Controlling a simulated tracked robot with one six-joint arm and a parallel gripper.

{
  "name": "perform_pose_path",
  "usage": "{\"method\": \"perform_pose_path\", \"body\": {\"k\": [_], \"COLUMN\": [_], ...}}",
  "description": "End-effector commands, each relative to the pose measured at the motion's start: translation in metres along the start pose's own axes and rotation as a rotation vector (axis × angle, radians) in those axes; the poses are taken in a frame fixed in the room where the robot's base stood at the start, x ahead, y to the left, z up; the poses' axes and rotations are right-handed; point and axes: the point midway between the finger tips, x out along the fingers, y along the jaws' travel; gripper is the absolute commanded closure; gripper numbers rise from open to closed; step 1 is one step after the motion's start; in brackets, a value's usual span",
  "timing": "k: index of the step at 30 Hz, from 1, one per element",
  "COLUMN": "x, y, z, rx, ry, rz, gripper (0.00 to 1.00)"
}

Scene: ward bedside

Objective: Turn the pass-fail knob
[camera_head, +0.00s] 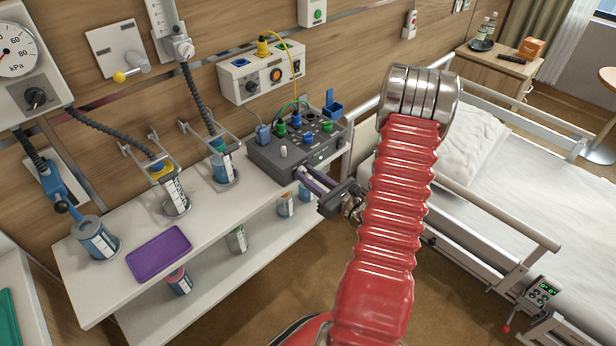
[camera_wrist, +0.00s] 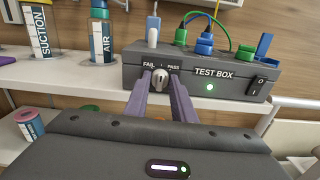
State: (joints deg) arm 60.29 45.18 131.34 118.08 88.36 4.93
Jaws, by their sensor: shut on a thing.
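The grey test box (camera_wrist: 225,72) stands on the white shelf, with FAIL and PASS printed on its front; it also shows in the head view (camera_head: 266,159). The small pale pass-fail knob (camera_wrist: 160,79) is on the front face below these labels. My gripper (camera_wrist: 160,84) has its two purple fingers on either side of the knob, shut on it. The knob's pointer is too small to read surely. In the head view my gripper (camera_head: 302,173) reaches the box front, and the knob is hidden there.
A green light (camera_wrist: 210,87) glows on the box, beside a black rocker switch (camera_wrist: 257,86). Plugs with cables stand on its top. Labelled bottles and a purple tray (camera_head: 159,252) are on the shelf. A bed (camera_head: 490,190) with rails is at the right.

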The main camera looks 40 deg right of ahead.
Motion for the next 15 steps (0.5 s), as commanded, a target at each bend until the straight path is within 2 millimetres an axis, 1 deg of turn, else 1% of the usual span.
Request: {"method": "perform_pose_path", "body": {"k": [8,15], "x": [0.0,-0.0001], "y": [0.0002,-0.0003], "z": [-0.0001,-0.0002], "rx": [0.131,0.32], "ry": [0.0,0.0], "rz": [0.001,0.001], "gripper": [0.99,0.99]}}
